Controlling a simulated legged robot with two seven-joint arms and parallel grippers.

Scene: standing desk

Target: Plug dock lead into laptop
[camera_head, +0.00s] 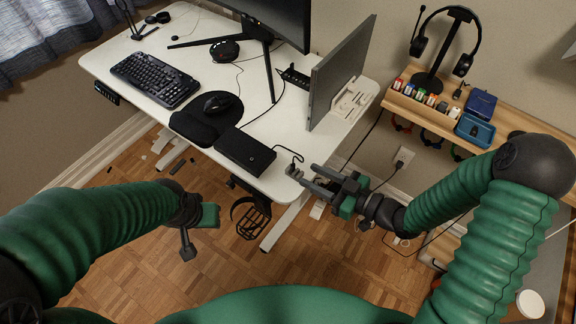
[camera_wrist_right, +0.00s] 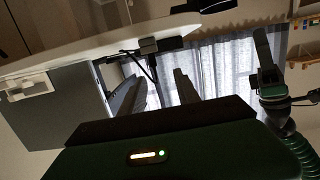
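The black dock (camera_head: 245,151) sits at the desk's front edge. Its thin dark lead (camera_head: 289,150) curves right to a small grey piece (camera_head: 293,171) at the desk corner; whether this is the plug or a holder, I cannot tell. In the right wrist view a grey block (camera_wrist_right: 148,45) shows at the desk edge with dark cable beneath. The laptop (camera_head: 340,72) stands tilted on a pale stand at the desk's right end. My right gripper (camera_head: 307,177) is open, its fingers apart just right of the grey piece. My left gripper (camera_head: 187,248) hangs low, away from the desk; its fingers are unclear.
The white desk (camera_head: 130,58) also holds a keyboard (camera_head: 155,79), a mouse (camera_head: 216,103) on a mat, and a monitor (camera_head: 275,18). A wooden shelf (camera_head: 540,122) with a headset stand is at the right. A black wire basket (camera_head: 250,218) hangs below the desk's front edge.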

